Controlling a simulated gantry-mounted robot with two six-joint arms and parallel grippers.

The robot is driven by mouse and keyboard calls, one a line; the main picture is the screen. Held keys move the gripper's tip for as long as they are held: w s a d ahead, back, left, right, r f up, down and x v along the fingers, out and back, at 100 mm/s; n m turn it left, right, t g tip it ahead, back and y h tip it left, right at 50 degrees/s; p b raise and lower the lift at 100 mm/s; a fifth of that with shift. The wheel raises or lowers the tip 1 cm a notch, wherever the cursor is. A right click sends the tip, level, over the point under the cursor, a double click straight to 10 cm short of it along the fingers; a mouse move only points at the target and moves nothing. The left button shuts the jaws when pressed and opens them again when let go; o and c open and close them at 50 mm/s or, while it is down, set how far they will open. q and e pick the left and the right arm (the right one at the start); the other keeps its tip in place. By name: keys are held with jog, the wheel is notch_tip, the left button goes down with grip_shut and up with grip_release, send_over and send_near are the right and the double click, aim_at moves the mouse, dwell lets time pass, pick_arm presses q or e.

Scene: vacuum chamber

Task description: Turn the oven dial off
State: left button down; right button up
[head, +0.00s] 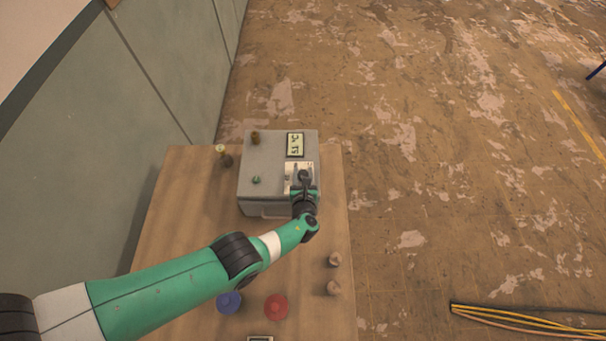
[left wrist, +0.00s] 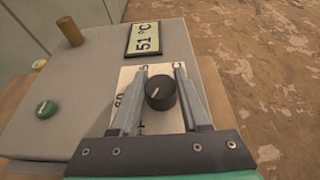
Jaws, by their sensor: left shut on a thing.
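The grey oven (head: 266,160) sits on the wooden table, with a display (head: 295,145) on its top that reads 51 °C in the left wrist view (left wrist: 145,38). The black oven dial (left wrist: 160,93) stands on a pale marked plate (left wrist: 128,84); a light pointer line shows on its top. My left gripper (head: 304,178) reaches down over the dial and largely hides it in the head view. In the left wrist view, its two fingers (left wrist: 160,72) are on either side of the dial, shut on it. The plate's markings are partly covered by the fingers.
A brown knob (head: 255,138) and a green button (head: 256,180) are on the oven's top. A blue disc (head: 229,301), a red disc (head: 276,306) and two small pegs (head: 334,259) are on the table (head: 180,220). Cables (head: 520,316) lie on the floor at right.

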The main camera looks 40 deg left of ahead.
dwell(0.3)
pick_arm(q)
jog(key=shift+c, duration=2)
grip_release()
